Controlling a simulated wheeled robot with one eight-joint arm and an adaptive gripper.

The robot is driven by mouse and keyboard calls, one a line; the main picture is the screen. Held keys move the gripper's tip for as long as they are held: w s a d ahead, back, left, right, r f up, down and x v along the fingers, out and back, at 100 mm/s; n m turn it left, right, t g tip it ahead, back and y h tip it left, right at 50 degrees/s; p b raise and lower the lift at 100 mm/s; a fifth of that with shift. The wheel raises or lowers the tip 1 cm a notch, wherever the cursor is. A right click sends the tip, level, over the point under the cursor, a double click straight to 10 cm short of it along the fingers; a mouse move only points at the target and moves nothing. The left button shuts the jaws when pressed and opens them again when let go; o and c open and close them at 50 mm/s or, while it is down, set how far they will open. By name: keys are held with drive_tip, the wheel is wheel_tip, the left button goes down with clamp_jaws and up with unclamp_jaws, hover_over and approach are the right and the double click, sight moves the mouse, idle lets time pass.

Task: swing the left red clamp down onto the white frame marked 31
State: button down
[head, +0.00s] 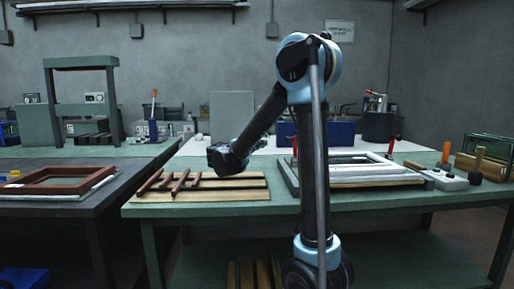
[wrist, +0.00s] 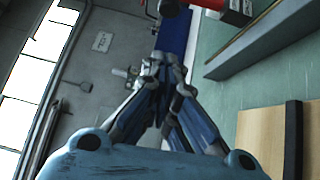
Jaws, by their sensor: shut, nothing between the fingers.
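The white frame (head: 365,172) lies in a grey fixture on the green table, right of centre in the head view; no number is legible on it. A red clamp handle (head: 294,147) stands upright at the fixture's left, partly beside my arm. Another red handle (head: 391,146) stands at its right. My gripper (head: 217,158) is left of the fixture, above the dark wooden bars and apart from the clamps. In the wrist view my gripper (wrist: 168,66) is shut and empty. A red part (wrist: 205,3) shows at the top edge there; I cannot tell whether it is the left clamp.
Dark wooden bars (head: 180,182) lie on pale boards (head: 228,194) below my gripper. Orange-handled and wooden-handled tools (head: 446,154) stand at the right. A dark table with a brown frame (head: 60,181) is at the left. A blue bin (head: 341,133) stands behind the fixture.

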drive_tip(key=w+d, duration=0.3)
drive_tip(key=d, duration=0.5)
drive_tip(key=shift+w+d+r, duration=0.25)
drive_tip(key=shift+w+r, duration=0.05)
drive_tip(key=shift+w, duration=0.05)
drive_tip(key=shift+r, duration=0.1)
